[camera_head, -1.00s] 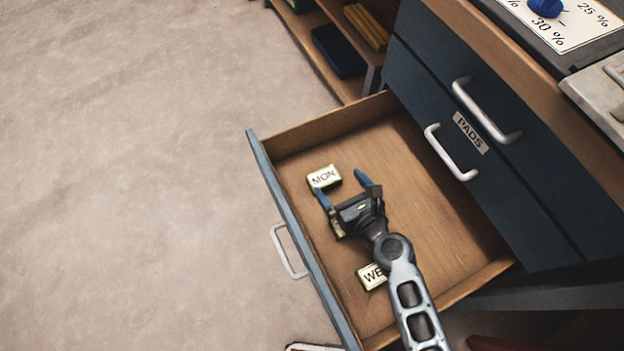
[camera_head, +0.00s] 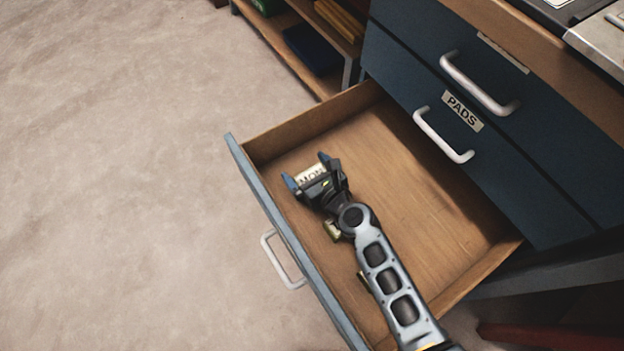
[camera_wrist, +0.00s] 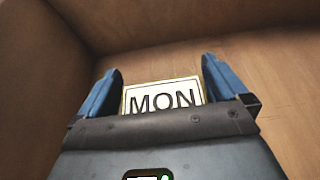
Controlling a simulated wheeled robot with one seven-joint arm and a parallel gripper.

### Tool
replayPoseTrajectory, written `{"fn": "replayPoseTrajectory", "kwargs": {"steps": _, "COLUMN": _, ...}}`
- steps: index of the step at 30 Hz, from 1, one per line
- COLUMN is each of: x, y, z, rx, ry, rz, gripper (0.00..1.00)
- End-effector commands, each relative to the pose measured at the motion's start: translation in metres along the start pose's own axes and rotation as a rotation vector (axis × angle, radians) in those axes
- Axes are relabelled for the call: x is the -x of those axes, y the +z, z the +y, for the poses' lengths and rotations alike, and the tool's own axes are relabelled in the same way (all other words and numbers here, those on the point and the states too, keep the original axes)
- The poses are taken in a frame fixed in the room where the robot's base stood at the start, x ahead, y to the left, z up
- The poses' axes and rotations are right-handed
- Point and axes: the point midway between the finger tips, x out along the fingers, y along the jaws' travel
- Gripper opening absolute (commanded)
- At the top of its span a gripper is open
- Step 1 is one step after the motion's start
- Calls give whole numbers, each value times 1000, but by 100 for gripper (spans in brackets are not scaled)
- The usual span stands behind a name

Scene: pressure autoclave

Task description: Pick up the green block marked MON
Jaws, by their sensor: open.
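The block marked MON (camera_head: 310,172) lies in the open drawer near its far left corner. Its top label is white with black letters, and the lower part of the block is hidden by my gripper (camera_head: 307,170). In the wrist view the MON block (camera_wrist: 163,95) sits between the two blue fingers of my gripper (camera_wrist: 162,88). The fingers are open, one on each side, with a small gap showing at the right finger. I cannot tell how far down the fingers reach beside the block.
A second block (camera_head: 331,231) lies behind my gripper, and a third block (camera_head: 364,283) is mostly hidden by my arm. The drawer's front wall (camera_head: 290,235) runs close on the left. The drawer floor (camera_head: 420,200) on the right is clear. A closed drawer labelled PADS (camera_head: 462,111) stands above.

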Motion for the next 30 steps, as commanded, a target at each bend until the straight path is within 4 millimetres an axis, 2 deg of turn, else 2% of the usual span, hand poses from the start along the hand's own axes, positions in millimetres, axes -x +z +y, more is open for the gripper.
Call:
{"fn": "replayPoseTrajectory", "kwargs": {"steps": 6, "x": 0, "y": 0, "z": 0, "rx": 0, "ry": 0, "rz": 0, "gripper": 98}}
{"fn": "replayPoseTrajectory", "kwargs": {"steps": 19, "x": 0, "y": 1, "z": 0, "rx": 0, "ry": 0, "rz": 0, "gripper": 57}}
{"fn": "replayPoseTrajectory", "kwargs": {"steps": 30, "x": 2, "y": 5, "z": 0, "rx": 0, "ry": -1, "rz": -1, "gripper": 57}}
